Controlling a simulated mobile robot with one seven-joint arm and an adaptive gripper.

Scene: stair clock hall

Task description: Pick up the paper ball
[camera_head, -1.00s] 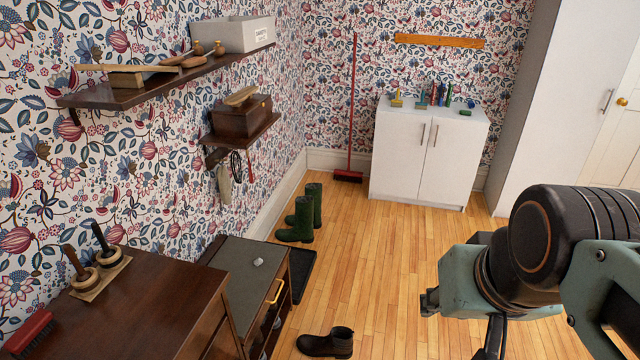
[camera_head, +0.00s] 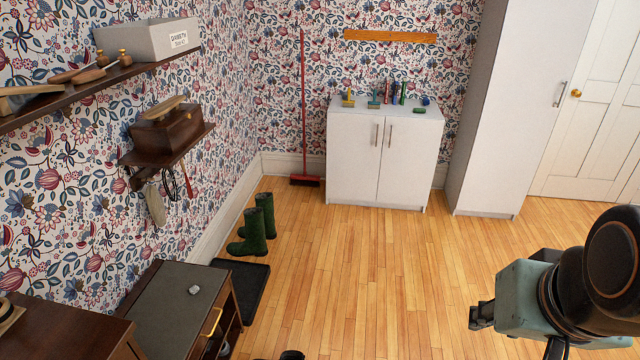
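A small crumpled whitish-grey lump, which looks like the paper ball (camera_head: 194,290), lies on the grey top of a low dark wooden bench (camera_head: 165,315) at the lower left. Nothing touches it. My arm shows at the lower right, over open floor and far to the right of the bench. Dark parts at its end, seemingly my gripper (camera_head: 482,316), show only in part, and its fingers cannot be made out clearly. I see nothing held there.
A dark cabinet (camera_head: 60,330) stands left of the bench. Wall shelves (camera_head: 100,88) hang above. Green boots (camera_head: 255,232) stand by a black mat (camera_head: 248,285). A white cupboard (camera_head: 380,165) and red broom (camera_head: 304,130) are at the back. The middle floor is clear.

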